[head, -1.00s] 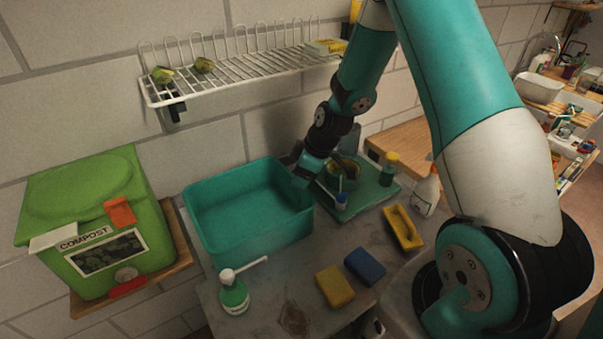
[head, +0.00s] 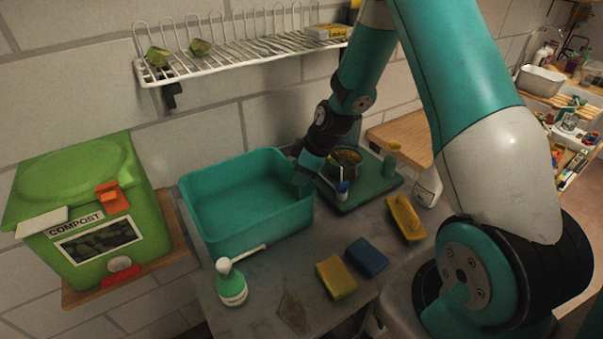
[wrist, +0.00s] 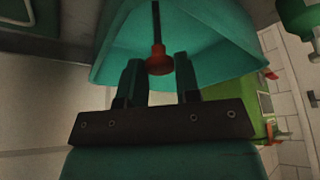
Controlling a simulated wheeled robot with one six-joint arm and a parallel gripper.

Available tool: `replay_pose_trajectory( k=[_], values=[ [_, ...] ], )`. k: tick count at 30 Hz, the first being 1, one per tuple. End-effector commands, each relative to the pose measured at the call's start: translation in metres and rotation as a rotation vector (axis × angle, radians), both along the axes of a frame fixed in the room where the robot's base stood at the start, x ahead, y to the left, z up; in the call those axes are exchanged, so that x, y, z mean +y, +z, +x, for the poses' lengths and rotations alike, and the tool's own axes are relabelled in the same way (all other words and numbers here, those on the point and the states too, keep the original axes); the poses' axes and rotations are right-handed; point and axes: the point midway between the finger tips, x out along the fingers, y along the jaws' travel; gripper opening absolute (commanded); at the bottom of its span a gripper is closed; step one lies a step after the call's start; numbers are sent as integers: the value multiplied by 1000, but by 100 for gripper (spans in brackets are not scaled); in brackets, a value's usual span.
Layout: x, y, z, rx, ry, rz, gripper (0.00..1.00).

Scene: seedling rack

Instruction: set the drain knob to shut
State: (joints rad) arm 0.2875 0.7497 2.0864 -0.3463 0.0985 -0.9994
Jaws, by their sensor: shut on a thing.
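The red drain knob (wrist: 159,62) shows in the wrist view at the end of a dark rod, by the teal basin (wrist: 225,60). My gripper (wrist: 159,78) has one finger on each side of the knob and is shut on it. In the head view the basin (head: 235,247) stands on the grey bench, and my gripper (head: 303,186) is low at its right end. There my gripper and the basin wall hide the knob. I cannot read any setting mark for it.
A green tray (head: 372,201) with a pot and bottles sits just right of my gripper. A wire rack (head: 240,55) hangs above. A green compost bin (head: 90,215) stands left.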

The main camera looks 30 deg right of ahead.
Motion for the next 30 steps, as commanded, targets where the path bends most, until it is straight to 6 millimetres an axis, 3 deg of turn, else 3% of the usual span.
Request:
replay_pose_trajectory(
  k=[4, 5, 7, 8, 20, 23, 30],
  values=[
    [0, -3, -2, 7, -1, -2, 0],
    [0, -3, -2, 8, 0, -2, 37],
    [0, -3, -2, 8, 0, -2, 53],
    [0, -3, -2, 8, 0, -2, 57],
    [-3, 7, -3, 2, -1, -2, 57],
    [-8, 21, -7, 0, -2, -3, 57],
    [-24, 75, -23, -3, -3, -4, 57]
  ],
)
